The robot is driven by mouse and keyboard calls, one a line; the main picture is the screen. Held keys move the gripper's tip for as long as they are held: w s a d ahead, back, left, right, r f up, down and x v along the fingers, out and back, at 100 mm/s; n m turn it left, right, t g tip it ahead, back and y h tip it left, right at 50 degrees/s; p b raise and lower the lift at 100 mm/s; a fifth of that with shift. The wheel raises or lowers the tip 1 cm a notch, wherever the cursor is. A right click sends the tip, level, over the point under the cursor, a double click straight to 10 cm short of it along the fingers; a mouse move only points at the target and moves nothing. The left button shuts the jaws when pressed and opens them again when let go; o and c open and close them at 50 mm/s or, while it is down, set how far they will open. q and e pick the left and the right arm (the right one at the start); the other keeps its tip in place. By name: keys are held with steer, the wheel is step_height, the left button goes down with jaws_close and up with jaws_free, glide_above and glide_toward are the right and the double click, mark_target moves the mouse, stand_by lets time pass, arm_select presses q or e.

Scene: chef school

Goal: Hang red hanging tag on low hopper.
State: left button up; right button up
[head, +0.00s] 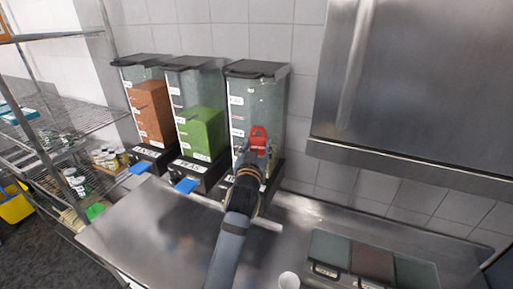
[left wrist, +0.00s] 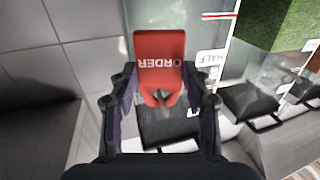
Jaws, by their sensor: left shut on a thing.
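The red hanging tag (head: 259,138) is in my left gripper (head: 254,157), held up before the front of the right-hand hopper (head: 268,98). This hopper is clear, has a dark lid and looks nearly empty. In the left wrist view the tag (left wrist: 160,48) shows the word ORDER upside down. My left gripper (left wrist: 160,100) is shut on the tag's narrow end there, with a finger on each side. The hopper's clear wall (left wrist: 200,12) is behind the tag. I cannot tell whether the tag touches the hopper. My right gripper is not in view.
The green-filled hopper (head: 201,128) and orange-filled hopper (head: 150,108) stand to the left, with blue dispenser tabs below. The steel counter (head: 160,235) is mostly clear. A white cup (head: 289,280) and lidded bins (head: 372,263) are at the front right. A steel cabinet hangs above.

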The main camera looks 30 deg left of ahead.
arm_select(q)
steer(key=o, duration=1)
steer(key=shift+s, duration=0.15)
steer(key=shift+r, duration=0.15)
step_height(320, 180, up, 10)
steer(key=shift+f, duration=0.15)
